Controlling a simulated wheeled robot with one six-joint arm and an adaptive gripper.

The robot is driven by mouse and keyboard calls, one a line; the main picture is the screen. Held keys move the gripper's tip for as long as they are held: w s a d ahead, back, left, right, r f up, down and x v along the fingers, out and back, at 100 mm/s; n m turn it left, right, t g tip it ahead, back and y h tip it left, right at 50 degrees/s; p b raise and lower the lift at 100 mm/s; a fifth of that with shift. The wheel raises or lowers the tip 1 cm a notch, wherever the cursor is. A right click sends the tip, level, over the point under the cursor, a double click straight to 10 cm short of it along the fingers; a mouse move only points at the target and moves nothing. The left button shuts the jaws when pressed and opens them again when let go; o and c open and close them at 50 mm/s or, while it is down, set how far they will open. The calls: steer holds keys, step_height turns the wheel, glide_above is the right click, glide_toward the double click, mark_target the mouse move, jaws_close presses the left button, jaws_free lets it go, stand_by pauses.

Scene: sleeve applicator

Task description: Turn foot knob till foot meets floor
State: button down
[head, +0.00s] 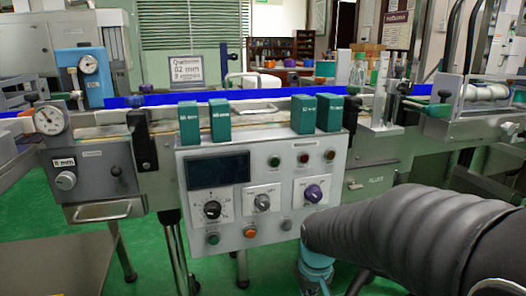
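A sleeve applicator with a grey control panel (265,190) stands across the middle of the head view. Thinner dark legs (241,268) reach the green floor (145,235) further back. My arm comes in from the lower right and bends downward in front of the machine. My gripper is not visible; the arm's end drops below the bottom edge.
Several teal boxes (189,124) stand on the conveyor above the panel. The panel carries knobs and buttons that stick out. A dial gauge (52,119) and a grey box (95,171) with a handle are at left. A grey tabletop (60,262) fills the lower left.

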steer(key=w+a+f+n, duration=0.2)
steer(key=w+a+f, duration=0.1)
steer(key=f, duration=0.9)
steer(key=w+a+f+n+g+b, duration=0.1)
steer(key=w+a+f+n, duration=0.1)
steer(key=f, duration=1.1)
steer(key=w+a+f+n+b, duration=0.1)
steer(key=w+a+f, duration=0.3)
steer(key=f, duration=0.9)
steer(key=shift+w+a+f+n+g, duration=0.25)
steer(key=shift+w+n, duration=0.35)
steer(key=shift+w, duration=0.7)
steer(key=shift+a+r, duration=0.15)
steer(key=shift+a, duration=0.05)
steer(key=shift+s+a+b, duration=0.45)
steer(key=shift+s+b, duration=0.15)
steer(key=shift+b, duration=0.2)
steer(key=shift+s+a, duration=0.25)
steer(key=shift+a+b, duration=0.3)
steer(key=shift+b, duration=0.05)
